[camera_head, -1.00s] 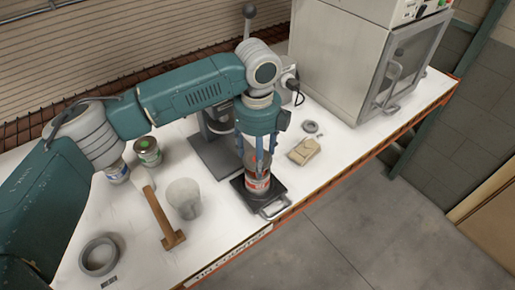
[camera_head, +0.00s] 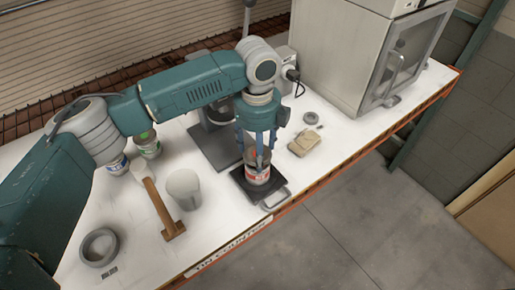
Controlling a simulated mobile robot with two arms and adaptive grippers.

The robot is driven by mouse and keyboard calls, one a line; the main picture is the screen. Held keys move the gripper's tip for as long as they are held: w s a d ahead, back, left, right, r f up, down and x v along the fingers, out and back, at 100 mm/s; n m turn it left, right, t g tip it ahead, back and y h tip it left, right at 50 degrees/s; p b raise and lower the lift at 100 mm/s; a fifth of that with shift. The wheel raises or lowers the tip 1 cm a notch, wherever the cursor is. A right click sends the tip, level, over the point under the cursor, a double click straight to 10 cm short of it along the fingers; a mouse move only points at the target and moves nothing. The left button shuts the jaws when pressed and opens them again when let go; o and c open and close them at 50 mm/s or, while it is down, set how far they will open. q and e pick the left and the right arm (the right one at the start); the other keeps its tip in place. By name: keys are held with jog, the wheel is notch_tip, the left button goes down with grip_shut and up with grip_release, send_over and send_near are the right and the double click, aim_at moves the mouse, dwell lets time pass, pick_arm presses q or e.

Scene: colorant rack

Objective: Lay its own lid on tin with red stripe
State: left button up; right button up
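The tin with the red stripe (camera_head: 257,176) stands upright on a black tray (camera_head: 247,190) with a handle near the counter's front edge. My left gripper (camera_head: 257,155) points straight down over it, with its blue fingers at the tin's top. The fingers hide most of the tin's top, so I cannot tell whether they touch it or hold anything. A small grey disc (camera_head: 310,118), perhaps a lid, lies on the counter to the right of the gripper. My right gripper is out of view.
A tan block (camera_head: 304,143) lies right of the tray. A hammer (camera_head: 163,207), a pale cup (camera_head: 184,190), a grey ring (camera_head: 84,252), a green-marked tin (camera_head: 149,149) and a blue-marked tin (camera_head: 117,166) stand or lie left. A grey oven-like cabinet (camera_head: 345,50) stands at the back right.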

pick_arm(q)
jog(key=shift+f, duration=0.65)
jog(key=o, duration=0.8)
